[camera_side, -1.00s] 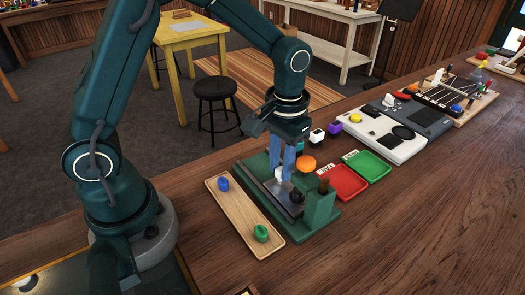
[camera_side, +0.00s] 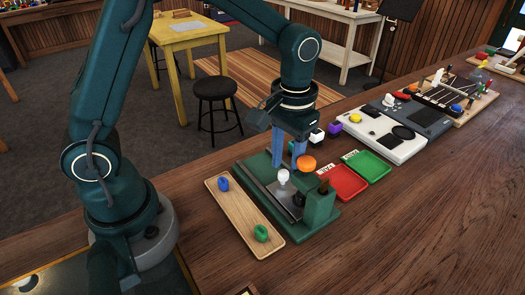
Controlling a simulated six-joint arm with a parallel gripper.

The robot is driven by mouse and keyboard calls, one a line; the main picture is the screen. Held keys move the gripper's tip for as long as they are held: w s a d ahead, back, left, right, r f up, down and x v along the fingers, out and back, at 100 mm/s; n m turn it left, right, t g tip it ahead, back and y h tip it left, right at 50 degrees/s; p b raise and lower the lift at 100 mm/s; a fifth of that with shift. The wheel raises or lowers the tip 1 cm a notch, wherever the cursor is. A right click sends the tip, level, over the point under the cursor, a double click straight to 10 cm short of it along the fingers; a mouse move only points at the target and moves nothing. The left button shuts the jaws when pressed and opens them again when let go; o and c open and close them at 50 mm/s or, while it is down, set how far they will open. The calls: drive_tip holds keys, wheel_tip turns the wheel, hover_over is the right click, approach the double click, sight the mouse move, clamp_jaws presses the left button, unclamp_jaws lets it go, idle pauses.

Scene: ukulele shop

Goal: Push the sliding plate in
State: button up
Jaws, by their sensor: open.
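The green fixture (camera_side: 320,209) stands on the wooden bench. The sliding plate (camera_side: 257,184) looks like the dark grey flat piece in its bed, and a small white bulb-shaped piece (camera_side: 283,176) stands upright over it. A dark round part sits beside the green block at the right end. My gripper (camera_side: 288,160) is open with its blue fingers pointing down, just behind the white piece from this view. It holds nothing that I can see. I cannot tell whether the fingertips touch anything.
A wooden tray (camera_side: 241,222) with blue and green pieces lies in front of the fixture. A red tray (camera_side: 345,183) and a green tray (camera_side: 367,166) lie to the right, with a white-and-grey device (camera_side: 393,146) beyond. The bench front right is clear.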

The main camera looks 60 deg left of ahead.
sight(287, 175)
wheel_tip(287, 175, up, 10)
drive_tip(key=shift+d, duration=0.2)
drive_tip(key=shift+w+r, duration=0.1)
drive_tip(key=s+a+r+t, duration=0.2)
drive_tip(key=s+r+t, duration=0.1)
drive_tip(key=s+r, duration=0.3)
drive_tip(key=s+a+f+m+t, duration=0.1)
drive_tip(key=s+f+t, duration=0.1)
drive_tip(key=s+f, duration=0.4)
drive_tip(key=shift+s+f+m+t, duration=0.15)
drive_tip(key=shift+f+m+t, duration=0.15)
drive_tip(key=shift+f+m, duration=0.1)
